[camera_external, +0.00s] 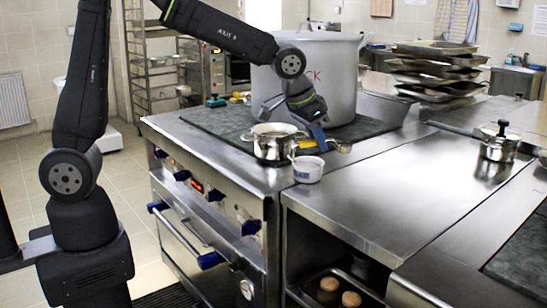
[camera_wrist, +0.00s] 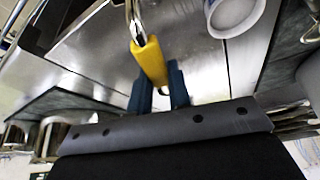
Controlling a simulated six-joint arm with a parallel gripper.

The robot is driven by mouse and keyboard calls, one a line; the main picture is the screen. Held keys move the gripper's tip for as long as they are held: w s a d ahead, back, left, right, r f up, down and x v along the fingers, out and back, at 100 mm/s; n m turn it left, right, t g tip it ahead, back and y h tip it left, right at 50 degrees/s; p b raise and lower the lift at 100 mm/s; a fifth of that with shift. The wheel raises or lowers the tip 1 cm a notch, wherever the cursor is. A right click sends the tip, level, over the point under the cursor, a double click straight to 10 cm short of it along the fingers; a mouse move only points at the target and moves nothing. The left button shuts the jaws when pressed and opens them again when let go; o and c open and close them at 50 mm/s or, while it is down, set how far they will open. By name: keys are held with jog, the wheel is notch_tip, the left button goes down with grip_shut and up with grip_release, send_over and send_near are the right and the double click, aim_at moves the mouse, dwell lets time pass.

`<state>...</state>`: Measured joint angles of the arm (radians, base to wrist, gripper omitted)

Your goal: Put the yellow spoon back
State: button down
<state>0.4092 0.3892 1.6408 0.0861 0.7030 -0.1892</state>
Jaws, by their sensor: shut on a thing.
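The yellow spoon has a yellow handle (camera_wrist: 150,62) and a metal part that runs to the top edge of the wrist view. My gripper (camera_wrist: 160,84) has its two blue fingers shut on the end of the handle. In the external view, my gripper (camera_external: 319,137) is low in front of the big stockpot, just right of a small steel pot. The spoon is mostly hidden by my gripper in the external view.
The big stockpot (camera_external: 345,85) stands on the dark stove top behind my gripper. The small steel pot (camera_external: 273,148) is at the stove's front edge. A lidded pan (camera_external: 498,147) and stacked trays (camera_external: 438,72) are to the right. The steel counter (camera_external: 400,195) between is clear.

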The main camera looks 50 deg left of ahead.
jog(key=s+d+f+m, duration=0.1)
jog(key=s+d, duration=0.2)
jog(key=d, duration=0.4)
jog(key=w+a+f, duration=0.4)
jog(key=w, duration=0.1)
jog(key=w+a+f, duration=0.2)
jog(key=w+f, duration=0.1)
jog(key=shift+w+a, duration=0.25)
jog(key=shift+a, duration=0.05)
jog(key=shift+f, duration=2)
jog(key=shift+f, duration=0.15)
jog(key=c, duration=1.3)
grip_release()
jog(key=shift+c, duration=0.2)
jog(key=v, duration=1.2)
jog(key=shift+a, duration=0.25)
jog(key=shift+w, duration=0.1)
